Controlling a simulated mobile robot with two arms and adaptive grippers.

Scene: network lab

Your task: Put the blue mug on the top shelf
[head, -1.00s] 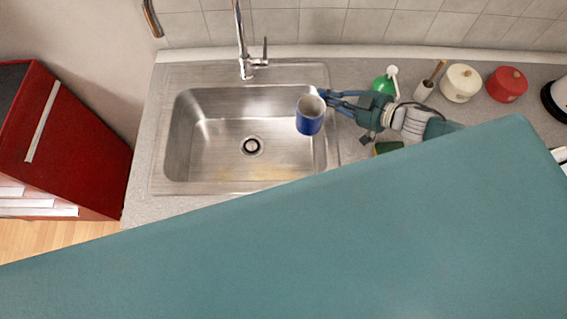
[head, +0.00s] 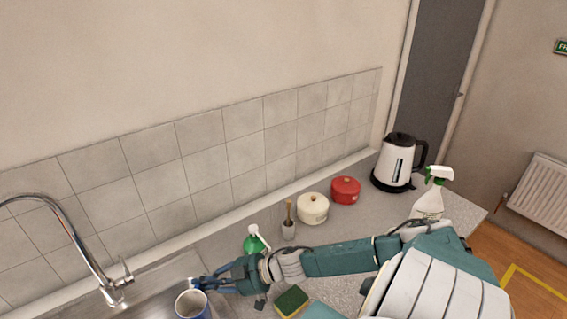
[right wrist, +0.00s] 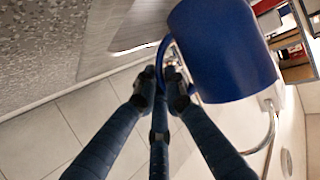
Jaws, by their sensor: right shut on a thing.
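The blue mug (head: 191,303) is at the bottom edge of the head view, over the sink, and its lower part is cut off. My right gripper (head: 203,284) reaches it from the right. In the right wrist view the mug (right wrist: 222,48) fills the upper right, and the fingers of my right gripper (right wrist: 165,92) are closed at its handle (right wrist: 163,65). The mug hangs from the gripper by that handle. The top shelf cannot be made out in the head view. My left gripper is not in view.
A green bottle (head: 253,242), a brush in a holder (head: 289,228), a cream pot (head: 312,208), a red pot (head: 345,190), a kettle (head: 393,164) and a spray bottle (head: 429,198) line the counter. A sponge (head: 291,302) lies near my arm. The faucet (head: 75,240) rises at left.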

